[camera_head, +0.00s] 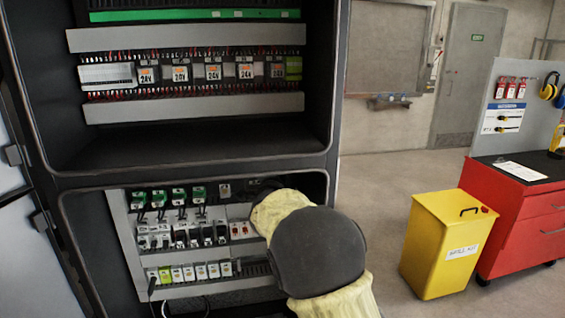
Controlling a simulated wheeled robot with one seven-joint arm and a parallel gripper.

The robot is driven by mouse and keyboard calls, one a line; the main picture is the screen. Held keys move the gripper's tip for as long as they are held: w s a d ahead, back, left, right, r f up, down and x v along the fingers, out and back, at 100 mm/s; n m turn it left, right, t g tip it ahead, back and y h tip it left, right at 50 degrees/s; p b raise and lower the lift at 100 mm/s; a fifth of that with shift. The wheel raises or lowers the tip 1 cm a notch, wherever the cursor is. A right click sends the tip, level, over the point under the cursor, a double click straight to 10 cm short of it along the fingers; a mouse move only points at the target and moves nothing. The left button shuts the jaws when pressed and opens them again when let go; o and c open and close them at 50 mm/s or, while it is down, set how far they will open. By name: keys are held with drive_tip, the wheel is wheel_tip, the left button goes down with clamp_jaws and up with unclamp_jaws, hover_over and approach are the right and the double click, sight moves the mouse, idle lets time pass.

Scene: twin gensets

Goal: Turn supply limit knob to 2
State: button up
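I cannot make out a supply limit knob; no dial or numbered scale is readable in this view. The lower compartment of the open cabinet holds a grey panel (124,222) with rows of small breakers and modules. My arm, in a pale yellow cover with a dark joint, reaches into the right side of this compartment and covers part of the panel. A dark shape shows at the arm's far end, but I cannot tell whether it is my gripper or a panel part. The fingers cannot be made out, nor whether they touch anything.
The upper compartment has a row of 24V modules (213,73). The cabinet's right edge (334,120) stands close to my arm. A yellow bin (435,250) and a red tool cabinet (515,225) stand on the right. Floor (375,190) is clear between cabinet and bin.

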drive_tip(key=shift+d, duration=0.1)
clamp_jaws()
drive_tip(key=shift+d, duration=0.25)
drive_tip(key=shift+a+r+b, duration=0.1)
drive_tip(key=shift+a+b, duration=0.05)
drive_tip(key=shift+b, duration=0.25)
